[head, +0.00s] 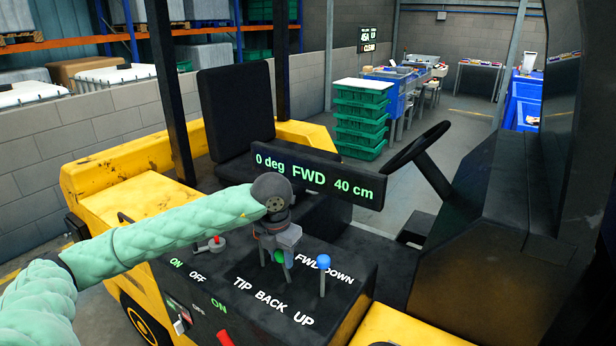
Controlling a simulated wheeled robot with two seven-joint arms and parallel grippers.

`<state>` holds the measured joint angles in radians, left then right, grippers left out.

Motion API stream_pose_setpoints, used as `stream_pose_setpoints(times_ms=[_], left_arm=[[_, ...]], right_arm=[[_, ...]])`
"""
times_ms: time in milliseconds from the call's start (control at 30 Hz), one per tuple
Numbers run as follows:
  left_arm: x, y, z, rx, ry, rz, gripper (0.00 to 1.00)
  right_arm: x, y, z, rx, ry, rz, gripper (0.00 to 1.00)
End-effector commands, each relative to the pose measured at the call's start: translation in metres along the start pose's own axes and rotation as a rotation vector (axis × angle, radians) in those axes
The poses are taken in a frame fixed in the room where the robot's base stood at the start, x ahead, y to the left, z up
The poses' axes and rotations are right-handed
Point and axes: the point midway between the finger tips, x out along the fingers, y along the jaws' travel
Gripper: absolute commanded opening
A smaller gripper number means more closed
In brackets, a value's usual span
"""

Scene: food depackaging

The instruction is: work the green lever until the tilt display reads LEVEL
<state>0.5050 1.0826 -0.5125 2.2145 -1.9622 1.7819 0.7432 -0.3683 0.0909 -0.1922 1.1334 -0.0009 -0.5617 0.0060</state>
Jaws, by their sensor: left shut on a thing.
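The green lever (279,257) stands on the black control panel, with its round green knob partly covered by my left gripper (278,254). My left gripper points down from above and is shut on the green lever. The tilt display (318,175) is a dark bar behind the gripper, with green text reading "0 deg FWD 40 cm". The word LEVEL does not show on it. My right gripper is not in view.
A blue-knobbed lever (323,262) stands close right of the green one. A red-knobbed lever (216,243) is to the left on the panel. The steering wheel (417,147) and black seat (237,108) are behind. Green crates (361,118) are stacked beyond the vehicle.

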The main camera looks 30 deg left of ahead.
Motion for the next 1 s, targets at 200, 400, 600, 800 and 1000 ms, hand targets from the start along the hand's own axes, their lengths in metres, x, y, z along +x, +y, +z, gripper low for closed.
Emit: stream_pose_setpoints(times_ms=[200,400,600,800,1000], left_arm=[[-0.001,0.001,0.000,-0.001,-0.001,0.001,0.20],[-0.001,0.001,0.001,-0.001,-0.001,0.001,0.20],[0.001,0.000,0.016,-0.002,-0.003,0.000,0.20],[0.001,0.000,0.035,-0.001,-0.001,0.000,0.20],[0.000,0.001,0.036,-0.001,0.000,0.001,0.20]], right_arm=[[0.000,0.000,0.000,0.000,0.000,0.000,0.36],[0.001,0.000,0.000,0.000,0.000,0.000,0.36],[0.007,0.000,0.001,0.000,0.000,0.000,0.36],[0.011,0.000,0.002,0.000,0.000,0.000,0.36],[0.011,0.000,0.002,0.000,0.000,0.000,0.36]])
